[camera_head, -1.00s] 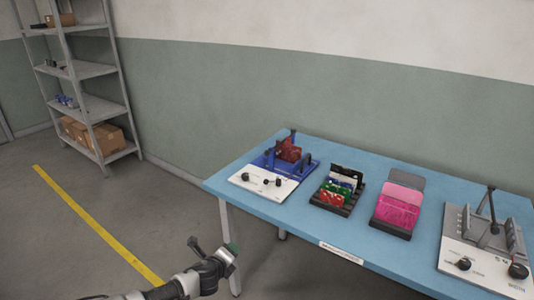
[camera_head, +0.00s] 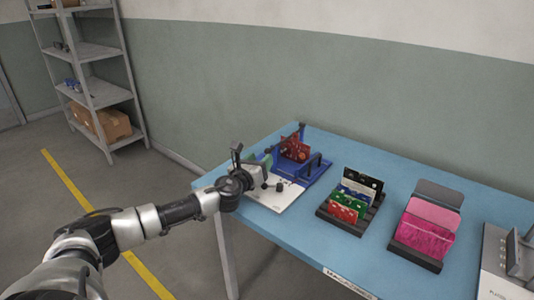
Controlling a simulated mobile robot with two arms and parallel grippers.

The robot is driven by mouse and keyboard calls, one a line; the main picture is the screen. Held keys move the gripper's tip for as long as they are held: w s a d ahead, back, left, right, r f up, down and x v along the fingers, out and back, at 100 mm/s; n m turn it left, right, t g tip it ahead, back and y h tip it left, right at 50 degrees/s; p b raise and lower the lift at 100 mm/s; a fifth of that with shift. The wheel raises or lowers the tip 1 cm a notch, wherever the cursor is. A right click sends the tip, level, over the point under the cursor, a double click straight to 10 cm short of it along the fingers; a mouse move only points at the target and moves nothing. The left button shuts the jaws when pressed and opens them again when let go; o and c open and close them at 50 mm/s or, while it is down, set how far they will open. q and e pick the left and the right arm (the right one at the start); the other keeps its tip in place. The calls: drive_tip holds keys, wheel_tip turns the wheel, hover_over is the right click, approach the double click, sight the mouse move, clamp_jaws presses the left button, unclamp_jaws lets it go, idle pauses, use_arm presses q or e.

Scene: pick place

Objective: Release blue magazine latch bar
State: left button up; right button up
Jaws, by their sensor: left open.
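The blue magazine (camera_head: 316,168) stands at the left end of the blue table, with red cards (camera_head: 296,148) upright in it. Blue upright posts and a bar rise around the cards; I cannot tell the exact state of the latch bar. A white panel (camera_head: 272,199) with dark knobs lies in front of the magazine. My left gripper (camera_head: 252,153) is open and empty at the left front side of the magazine. One fingertip is green. The gripper and wrist cover part of the panel and the magazine's left side. My right gripper is not in view.
A black rack (camera_head: 325,215) with several coloured cards stands right of the magazine. A pink card holder (camera_head: 428,225) and a grey fixture (camera_head: 508,262) stand farther right. Bare blue tabletop (camera_head: 290,232) lies in front. A metal shelf (camera_head: 95,50) stands at the far left.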

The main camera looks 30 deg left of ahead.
sight(267, 151)
use_arm(q)
drive_tip(key=shift+w+a, duration=0.15)
drive_tip(key=shift+w, duration=1.1)
drive_tip(key=shift+w+a, duration=0.15)
drive_tip(key=shift+w, duration=1.1)
drive_tip(key=shift+c, duration=0.4)
clamp_jaws()
